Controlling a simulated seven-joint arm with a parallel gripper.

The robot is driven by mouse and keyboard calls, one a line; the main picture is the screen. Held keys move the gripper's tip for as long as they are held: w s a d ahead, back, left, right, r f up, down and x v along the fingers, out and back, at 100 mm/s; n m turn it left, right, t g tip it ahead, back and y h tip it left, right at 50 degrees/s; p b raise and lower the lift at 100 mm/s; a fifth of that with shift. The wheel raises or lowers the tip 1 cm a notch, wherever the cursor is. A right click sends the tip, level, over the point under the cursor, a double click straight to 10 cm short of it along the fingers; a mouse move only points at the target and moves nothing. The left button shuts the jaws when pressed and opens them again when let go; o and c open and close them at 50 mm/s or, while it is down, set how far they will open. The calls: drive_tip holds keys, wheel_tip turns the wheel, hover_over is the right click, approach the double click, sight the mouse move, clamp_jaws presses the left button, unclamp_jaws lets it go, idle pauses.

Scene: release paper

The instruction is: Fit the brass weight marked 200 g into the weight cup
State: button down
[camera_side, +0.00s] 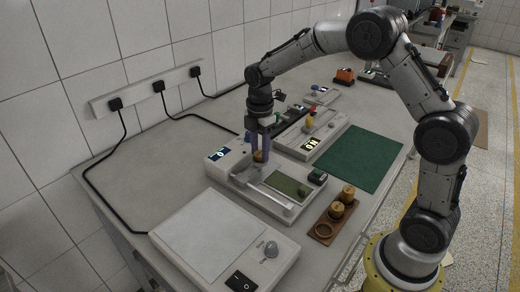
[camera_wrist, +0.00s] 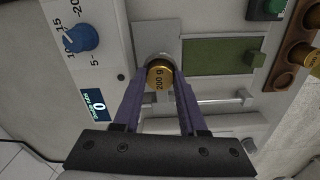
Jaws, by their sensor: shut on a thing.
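The brass weight marked 200 g (camera_wrist: 160,78) is between the two purple fingers of my gripper (camera_wrist: 160,88), with its marked top facing the wrist camera. In the side view the weight (camera_side: 259,157) shows at the tips of my gripper (camera_side: 261,151), over the left part of the light grey machine (camera_side: 257,193). A dark round edge, perhaps the weight cup (camera_wrist: 156,57), shows just beyond the weight on a grey plate. The weight hides most of it, so I cannot tell whether the weight sits inside or above it.
The machine has a green panel (camera_wrist: 219,56), a metal rod (camera_wrist: 222,101), a blue knob (camera_wrist: 81,38) and a display reading 0 (camera_wrist: 96,106). A brown rack (camera_side: 323,231) holds two brass weights (camera_side: 348,194). A green mat (camera_side: 360,156) lies clear behind it.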

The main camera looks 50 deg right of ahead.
sight(260, 153)
drive_tip(key=shift+f, duration=0.1)
drive_tip(key=shift+s+f, duration=0.1)
drive_tip(key=shift+f, duration=0.6)
drive_tip(key=shift+c, duration=2.3)
unclamp_jaws()
drive_tip(key=shift+s+f, duration=0.1)
wheel_tip(260, 153, up, 13)
drive_tip(key=s+a+r+m+t, duration=0.1)
drive_tip(key=s+a+r+m, duration=0.1)
drive_tip(key=s+r+m, duration=0.3)
drive_tip(key=s+a+f+m+t, duration=0.2)
drive_tip(key=s+m, duration=0.9)
drive_tip(key=s, duration=1.1)
drive_tip(key=t, duration=0.2)
drive_tip(key=shift+f+t, duration=0.15)
drive_tip(key=shift+t, duration=0.15)
drive_tip(key=shift+s, duration=0.1)
